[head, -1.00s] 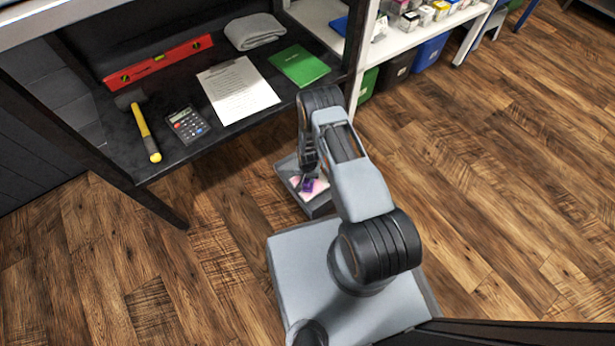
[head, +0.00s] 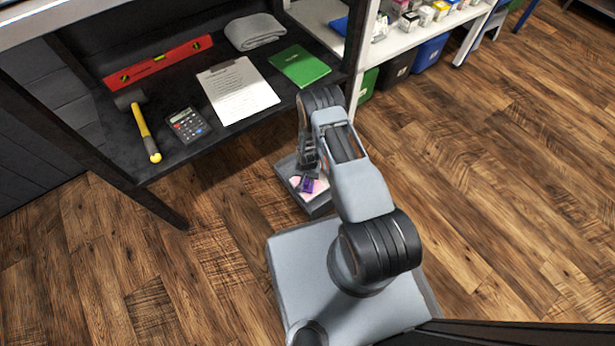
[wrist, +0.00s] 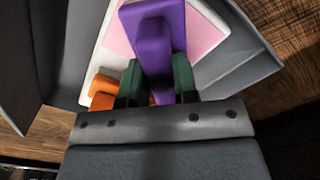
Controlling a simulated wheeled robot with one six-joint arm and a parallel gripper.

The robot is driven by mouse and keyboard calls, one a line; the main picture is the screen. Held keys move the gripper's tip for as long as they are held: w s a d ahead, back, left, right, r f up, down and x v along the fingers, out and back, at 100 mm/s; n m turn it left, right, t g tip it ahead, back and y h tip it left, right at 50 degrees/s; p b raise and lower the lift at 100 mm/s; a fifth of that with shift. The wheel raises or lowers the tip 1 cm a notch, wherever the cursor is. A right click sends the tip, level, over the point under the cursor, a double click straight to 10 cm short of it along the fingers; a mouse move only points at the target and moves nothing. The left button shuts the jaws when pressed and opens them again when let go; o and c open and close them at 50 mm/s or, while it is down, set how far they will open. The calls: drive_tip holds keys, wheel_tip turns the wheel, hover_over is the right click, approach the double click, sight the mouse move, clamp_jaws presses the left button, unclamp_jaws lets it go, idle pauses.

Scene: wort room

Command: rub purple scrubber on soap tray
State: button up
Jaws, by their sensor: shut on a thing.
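The purple scrubber (wrist: 150,30) is a flat block with a raised handle. In the wrist view my gripper (wrist: 157,78) is shut on its handle, a dark green fingertip on each side. The scrubber lies over a pink surface with a white border (wrist: 208,34), which looks like the soap tray. Whether it touches the pink surface is hard to tell. In the head view the purple scrubber (head: 307,186) shows small below my gripper (head: 308,170), with the pink surface (head: 321,186) showing beside it. The arm hides part of both.
The white-edged tray sits inside a grey bin (head: 318,208) with raised walls. An orange object (wrist: 102,92) is in the bin, left of my fingers. A dark shelf holds a hammer (head: 145,132), calculator (head: 187,125), paper (head: 238,92) and green book (head: 299,66). Wooden floor is clear at right.

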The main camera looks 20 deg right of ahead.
drive_tip(key=shift+r+p, duration=2.2)
drive_tip(key=shift+r, duration=1.25)
